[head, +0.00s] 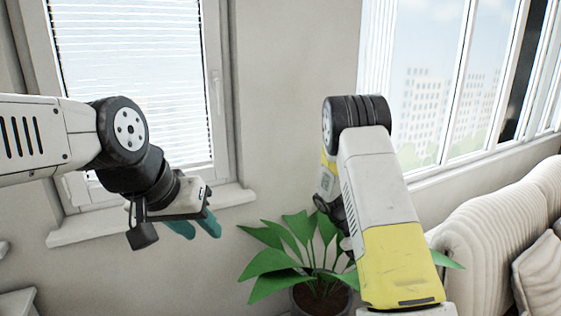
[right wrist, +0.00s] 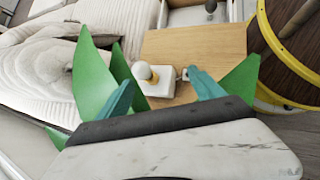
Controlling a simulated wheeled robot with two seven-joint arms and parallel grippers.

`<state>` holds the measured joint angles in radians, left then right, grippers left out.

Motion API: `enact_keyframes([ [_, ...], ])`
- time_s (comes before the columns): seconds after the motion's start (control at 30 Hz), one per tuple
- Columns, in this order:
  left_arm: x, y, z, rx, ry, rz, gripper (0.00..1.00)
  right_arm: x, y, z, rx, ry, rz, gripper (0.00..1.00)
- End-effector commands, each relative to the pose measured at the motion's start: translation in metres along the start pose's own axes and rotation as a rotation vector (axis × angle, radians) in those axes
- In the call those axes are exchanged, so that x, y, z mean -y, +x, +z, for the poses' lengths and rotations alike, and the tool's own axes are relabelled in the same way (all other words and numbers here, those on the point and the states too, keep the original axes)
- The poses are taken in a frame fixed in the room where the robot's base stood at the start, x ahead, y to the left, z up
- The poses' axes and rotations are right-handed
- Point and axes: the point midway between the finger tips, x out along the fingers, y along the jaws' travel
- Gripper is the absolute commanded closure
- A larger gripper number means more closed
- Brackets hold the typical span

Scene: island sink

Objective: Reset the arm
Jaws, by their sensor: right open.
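My left gripper (head: 196,226) hangs in front of the window at the left of the head view. Its two teal fingers point down and to the right, with a gap between them and nothing in it. My right arm (head: 375,190) is bent, with its yellow and white link coming toward the camera over the plant. Its gripper is hidden in the head view. In the right wrist view my right gripper (right wrist: 160,88) shows two teal fingers set apart, with nothing held between them. Green leaves (right wrist: 92,80) stand close around these fingers.
A potted plant (head: 275,262) stands on the floor below the arms. A cream sofa (head: 485,240) is at the right. A windowsill (head: 120,222) runs behind my left gripper. The right wrist view shows a wooden surface (right wrist: 205,48) with a small white lamp-like object (right wrist: 155,80).

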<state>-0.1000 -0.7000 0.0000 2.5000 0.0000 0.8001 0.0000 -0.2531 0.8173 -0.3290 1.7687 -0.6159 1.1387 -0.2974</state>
Motion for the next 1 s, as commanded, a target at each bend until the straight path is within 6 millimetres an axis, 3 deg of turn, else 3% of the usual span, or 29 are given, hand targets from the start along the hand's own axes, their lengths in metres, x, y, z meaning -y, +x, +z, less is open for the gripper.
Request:
enact_keyframes([
  [0.1, 0.0, 0.0, 0.0, 0.0, 0.0, 0.0, 0.64, 0.01, -0.033, 0.025, -0.138, 0.09, -0.062, 0.23],
  [0.5, 0.0, 0.0, 0.0, 0.0, 0.0, 0.0, 0.64, 0.061, -0.127, 0.107, -0.573, 0.354, -0.24, 0.23],
  [0.8, 0.0, 0.0, 0.0, 0.0, 0.0, 0.0, 0.64, 0.112, -0.178, 0.172, -0.88, 0.528, -0.341, 0.23],
  [1.0, 0.0, 0.0, 0.0, 0.0, 0.0, 0.0, 0.64, 0.148, -0.198, 0.208, -1.068, 0.631, -0.394, 0.23],
])
